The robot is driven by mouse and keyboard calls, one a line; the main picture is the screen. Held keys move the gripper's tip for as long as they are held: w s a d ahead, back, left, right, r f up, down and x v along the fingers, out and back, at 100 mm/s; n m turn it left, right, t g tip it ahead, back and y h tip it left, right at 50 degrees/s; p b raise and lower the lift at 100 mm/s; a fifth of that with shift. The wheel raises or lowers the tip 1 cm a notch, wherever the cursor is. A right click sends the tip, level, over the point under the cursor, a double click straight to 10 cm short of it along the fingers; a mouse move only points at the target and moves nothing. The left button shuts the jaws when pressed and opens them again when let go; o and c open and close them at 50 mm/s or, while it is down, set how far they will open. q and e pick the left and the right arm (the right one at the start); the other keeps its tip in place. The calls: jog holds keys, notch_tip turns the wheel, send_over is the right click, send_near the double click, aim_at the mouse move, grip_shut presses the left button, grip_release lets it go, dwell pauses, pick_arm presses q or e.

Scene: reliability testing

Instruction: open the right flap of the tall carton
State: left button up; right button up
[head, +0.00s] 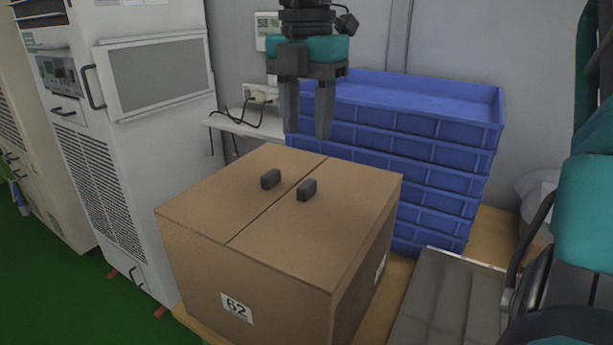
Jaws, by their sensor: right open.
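The tall carton (275,280), brown with a "62" label on its front, stands in the middle of the head view. Its right flap (330,215) and left flap (225,195) both lie flat and closed, with a thin seam between them. A small dark handle (307,190) stands on the right flap near the seam, and another handle (270,179) stands on the left flap. My right gripper (307,133) points down above the carton's back edge, fingers apart and empty, clear of the handles. My left gripper is not in view.
A stack of blue crates (440,150) stands close behind the carton. A white cabinet (125,150) is at the left. A grey ridged tray (450,300) lies at the right, near my arm. A white shelf (240,126) with a cable is behind.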

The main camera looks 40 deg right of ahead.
aim_at(307, 183)
notch_tip(307, 183, down, 10)
jog(key=shift+r+b, duration=0.1)
jog(key=shift+b, duration=0.35)
grip_shut()
dwell(0.5)
